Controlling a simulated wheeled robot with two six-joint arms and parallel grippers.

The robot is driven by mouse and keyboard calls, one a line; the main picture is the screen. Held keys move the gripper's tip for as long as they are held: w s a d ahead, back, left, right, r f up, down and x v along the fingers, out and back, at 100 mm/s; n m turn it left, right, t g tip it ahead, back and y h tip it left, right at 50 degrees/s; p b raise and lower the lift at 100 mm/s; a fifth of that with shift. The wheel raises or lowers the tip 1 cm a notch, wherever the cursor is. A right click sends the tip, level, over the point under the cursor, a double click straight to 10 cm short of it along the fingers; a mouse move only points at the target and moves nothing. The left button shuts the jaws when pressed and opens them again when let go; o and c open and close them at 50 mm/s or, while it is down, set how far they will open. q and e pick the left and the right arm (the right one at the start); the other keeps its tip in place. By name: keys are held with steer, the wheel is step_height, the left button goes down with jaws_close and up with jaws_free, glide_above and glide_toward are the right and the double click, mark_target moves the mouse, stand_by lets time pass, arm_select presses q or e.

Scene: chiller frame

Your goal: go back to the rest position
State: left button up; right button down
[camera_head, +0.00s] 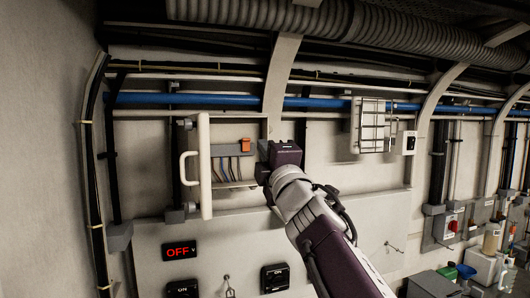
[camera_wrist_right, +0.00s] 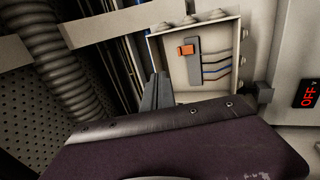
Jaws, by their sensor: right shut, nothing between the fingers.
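My right gripper (camera_head: 264,168) is at the right edge of an open wall box (camera_head: 232,135) in the head view, its arm reaching up from the lower right. Its closed dark fingers (camera_wrist_right: 157,92) also show in the wrist view, in front of the box's lower left corner, with nothing between them. The box holds an orange switch (camera_head: 245,145) and several coloured wires. The switch (camera_wrist_right: 186,49) and the box's pale rim (camera_wrist_right: 240,60) also show in the wrist view. I cannot tell whether the gripper touches the box. My left gripper is not in view.
The box's white door (camera_head: 205,165) stands open at the left, with a handle (camera_head: 186,168). A red OFF display (camera_head: 180,250) is below. A blue pipe (camera_head: 190,99) and a ribbed duct (camera_head: 350,22) run above. A wire cage (camera_head: 370,125) is to the right.

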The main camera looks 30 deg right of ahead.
steer(key=w+a+f+g+y+b, duration=0.1)
steer(key=w+a+f+y+b, duration=0.15)
steer(key=f, duration=0.55)
steer(key=w+a+f+g+y+b, duration=0.1)
steer(key=w+a+f+g, duration=0.2)
steer(key=f, duration=0.5)
steer(key=w+a+f+m+g+b, duration=0.1)
steer(key=a+f+m+g, duration=0.1)
steer(key=f, duration=1)
steer(key=w+a+f+m+g, duration=0.1)
steer(key=w+f+m+g, duration=0.1)
steer(key=f, duration=0.9)
steer(key=s+a+f+m+g+b, duration=0.1)
steer(key=s+f+m+g, duration=0.15)
steer(key=f, duration=0.45)
steer(key=s+a+f+m+g, duration=0.1)
steer(key=s+f+g, duration=0.1)
steer(key=s+f, duration=0.35)
steer(key=s+a+f+m+g+y, duration=0.1)
steer(key=s+f+m+g, duration=0.6)
steer(key=s+f, duration=0.7)
steer(key=s+a+m, duration=0.1)
steer(key=s, duration=0.2)
steer(key=shift+s+a+y, duration=0.15)
steer(key=shift+s+y, duration=0.05)
steer(key=shift+y, duration=0.15)
steer(key=shift+g, duration=0.25)
